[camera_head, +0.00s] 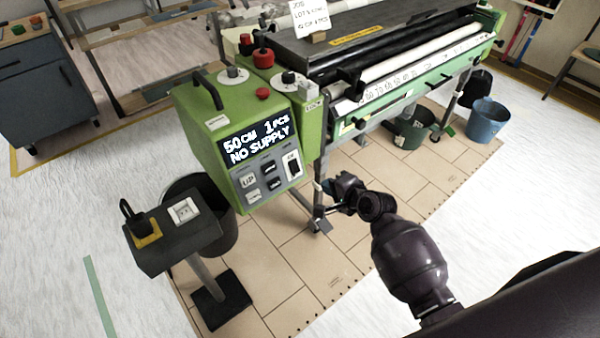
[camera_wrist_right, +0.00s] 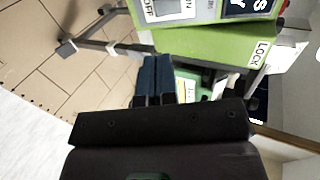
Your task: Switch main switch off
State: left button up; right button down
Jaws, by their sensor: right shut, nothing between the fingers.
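The green machine's control box (camera_head: 225,130) faces me with a lit display reading "50CM 1PCS NO SUPPLY". At the right of its lower panel is a black and white switch (camera_head: 293,165), apparently the main switch. In the right wrist view, the switch (camera_wrist_right: 167,9) shows at the top edge between OFF and ON labels, partly cut off. Its position is hard to tell. My right gripper (camera_head: 336,184) is right of the box and below the switch, apart from it. In the wrist view, its blue fingers (camera_wrist_right: 156,62) are together and empty. My left gripper is not in view.
A pedestal (camera_head: 165,245) with a yellow-based black switch and a white switch stands at left, by a dark bin (camera_head: 210,235). The machine's leg (camera_head: 305,205) stands near my right gripper. Buckets (camera_head: 487,120) are farther right. Floor in front is clear.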

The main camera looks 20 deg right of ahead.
jog(key=b, duration=0.2)
send_near(296, 171)
jog(key=b+x, duration=0.1)
jog(key=x, duration=0.5)
jog(key=shift+w+f+b, duration=0.15)
jog(key=shift+f+b, duration=0.05)
jog(key=shift+b, duration=0.2)
jog(key=shift+w+a+f, duration=0.1)
jog(key=shift+w+a, duration=0.15)
jog(key=shift+w, duration=0.3)
